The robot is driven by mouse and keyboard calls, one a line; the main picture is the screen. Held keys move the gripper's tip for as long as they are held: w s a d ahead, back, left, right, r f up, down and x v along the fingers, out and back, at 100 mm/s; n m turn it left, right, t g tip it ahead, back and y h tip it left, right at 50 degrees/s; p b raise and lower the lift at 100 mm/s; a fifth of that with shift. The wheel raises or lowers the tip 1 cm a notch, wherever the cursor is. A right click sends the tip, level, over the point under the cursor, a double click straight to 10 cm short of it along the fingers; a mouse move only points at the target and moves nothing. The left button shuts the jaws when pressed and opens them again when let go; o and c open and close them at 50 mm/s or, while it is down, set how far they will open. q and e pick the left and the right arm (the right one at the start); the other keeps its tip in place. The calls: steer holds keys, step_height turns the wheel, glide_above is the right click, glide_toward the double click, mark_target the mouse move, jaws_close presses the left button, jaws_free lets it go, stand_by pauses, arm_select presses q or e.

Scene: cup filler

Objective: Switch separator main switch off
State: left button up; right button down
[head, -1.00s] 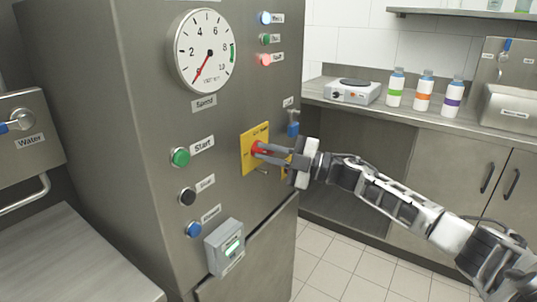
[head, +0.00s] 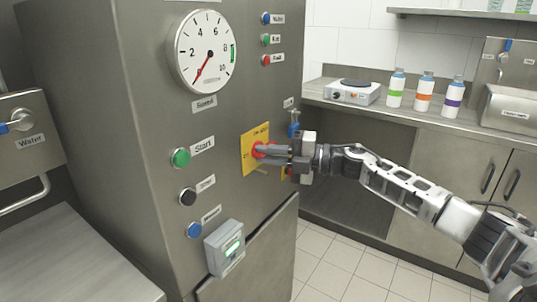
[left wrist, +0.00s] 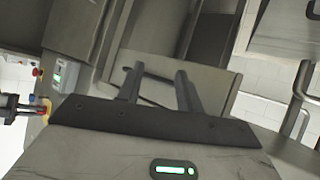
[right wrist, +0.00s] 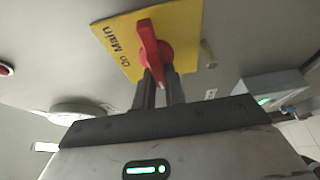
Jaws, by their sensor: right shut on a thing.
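The separator main switch is a red rotary handle (right wrist: 151,45) on a yellow plate (right wrist: 185,30) marked "Main" and "On". In the head view the yellow plate (head: 249,147) is on the side of the steel cabinet, and the red handle (head: 259,150) is partly hidden by my fingers. My right gripper (head: 262,149) is shut on the handle; its fingers also show in the right wrist view (right wrist: 160,85). My left gripper (left wrist: 156,82) shows only in the left wrist view, its fingers apart and nothing between them.
The steel cabinet carries a gauge (head: 205,50), a green Start button (head: 181,158), black and blue buttons, and a grey box (head: 224,248). A counter at the right holds a hotplate (head: 353,92) and bottles (head: 424,94). The tiled floor (head: 350,275) is clear.

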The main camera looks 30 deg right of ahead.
steer(key=c, duration=1.5)
jaws_free()
steer(key=shift+o, duration=0.2)
steer(key=shift+s, duration=0.1)
steer(key=v, duration=1.6)
steer(key=shift+b, duration=0.35)
steer(key=shift+r, duration=0.1)
